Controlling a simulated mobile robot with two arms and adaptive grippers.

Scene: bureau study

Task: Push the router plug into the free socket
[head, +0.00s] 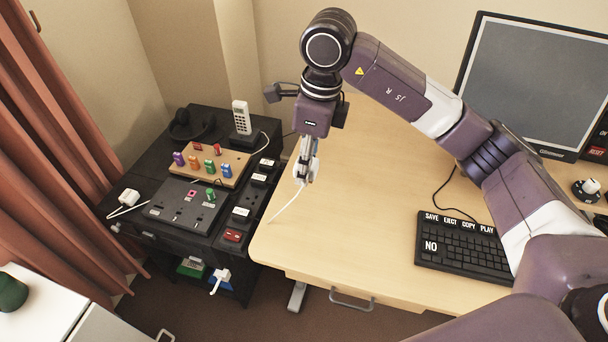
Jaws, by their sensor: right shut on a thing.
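My right gripper (305,178) points down over the left part of the wooden desk, near its left edge. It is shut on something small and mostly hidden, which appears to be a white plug. A white cable (287,206) hangs from the fingertips down-left toward the desk edge. Left of it, a dark socket panel (160,213) lies on the black cabinet, with a green piece on it. A dark strip of square units (241,214) runs along the cabinet's right side; which socket is free I cannot tell. My left gripper is not in view.
A wooden board (229,181) with coloured pegs, a white phone (241,118), a headset (190,124) and a white adapter (130,196) stand on the cabinet. Another white plug (222,275) hangs at the lower shelf. A keyboard (464,247) and monitor (530,85) occupy the desk's right; its middle is clear.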

